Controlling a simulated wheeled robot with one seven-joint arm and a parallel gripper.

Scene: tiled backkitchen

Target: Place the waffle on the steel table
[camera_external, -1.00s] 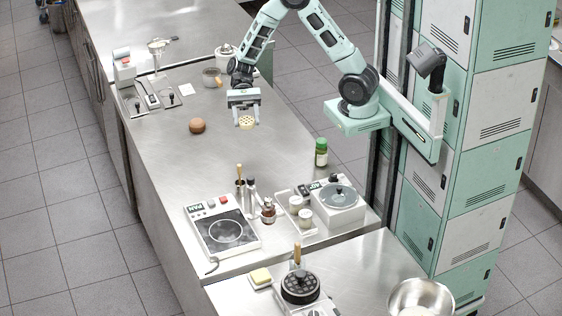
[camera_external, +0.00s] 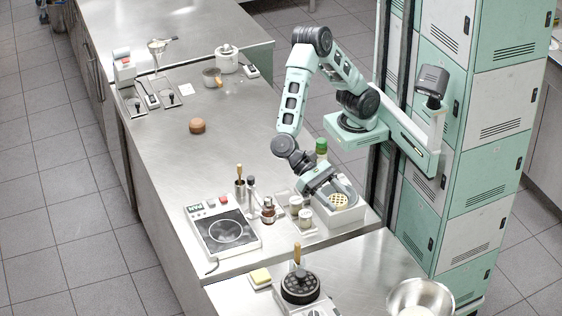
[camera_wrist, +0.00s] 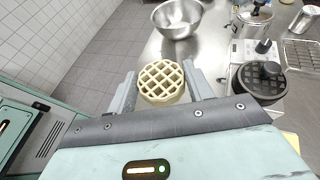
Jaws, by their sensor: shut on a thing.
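The waffle (camera_external: 339,201) is round and pale with a grid pattern. In the wrist view the waffle (camera_wrist: 161,82) sits between the two grey fingers, in full view. Beyond it lies a steel surface (camera_wrist: 215,42). The waffle is in the air, clear of the table as far as I can tell.
A brown round item (camera_external: 197,126) lies on the open middle of the table. A waffle iron (camera_external: 300,286) and steel bowl (camera_external: 420,296) stand on the nearer counter.

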